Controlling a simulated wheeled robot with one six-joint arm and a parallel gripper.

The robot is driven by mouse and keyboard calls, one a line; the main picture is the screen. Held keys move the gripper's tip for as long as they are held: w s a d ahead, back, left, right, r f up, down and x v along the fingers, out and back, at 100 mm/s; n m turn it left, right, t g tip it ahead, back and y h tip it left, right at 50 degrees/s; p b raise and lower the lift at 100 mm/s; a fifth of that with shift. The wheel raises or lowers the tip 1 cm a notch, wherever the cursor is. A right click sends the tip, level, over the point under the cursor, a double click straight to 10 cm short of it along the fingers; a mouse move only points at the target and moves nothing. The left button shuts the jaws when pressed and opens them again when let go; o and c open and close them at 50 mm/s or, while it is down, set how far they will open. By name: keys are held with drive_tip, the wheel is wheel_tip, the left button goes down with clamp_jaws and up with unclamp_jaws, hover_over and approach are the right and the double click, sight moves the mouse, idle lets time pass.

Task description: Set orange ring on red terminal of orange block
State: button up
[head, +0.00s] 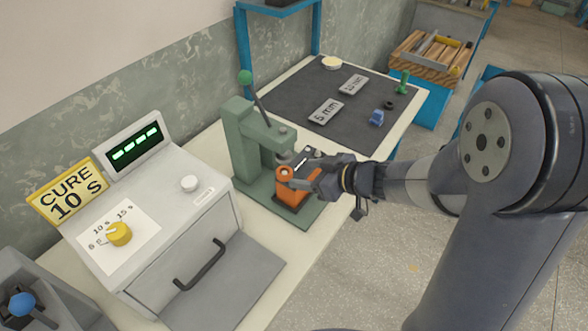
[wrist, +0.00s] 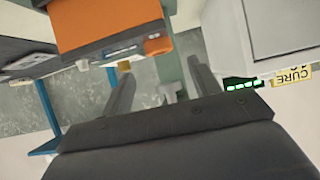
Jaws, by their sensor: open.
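The orange block (head: 292,194) sits on the base of the green press, and its body also fills the top of the wrist view (wrist: 105,25). A short orange round piece at the block's edge in the wrist view (wrist: 158,45) looks like the same ring. My gripper (head: 300,176) is right beside the ring, over the block. Its two fingers are apart in the wrist view (wrist: 158,70), with the ring just beyond their tips. I cannot make out the red terminal's colour; the ring or gripper may hide it.
The green press (head: 240,145) stands close behind the block, its head near my gripper. A grey cure box (head: 165,225) with a handle is at left.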

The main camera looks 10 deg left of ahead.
drive_tip(key=v, duration=0.6)
drive_tip(key=shift+p, duration=0.4)
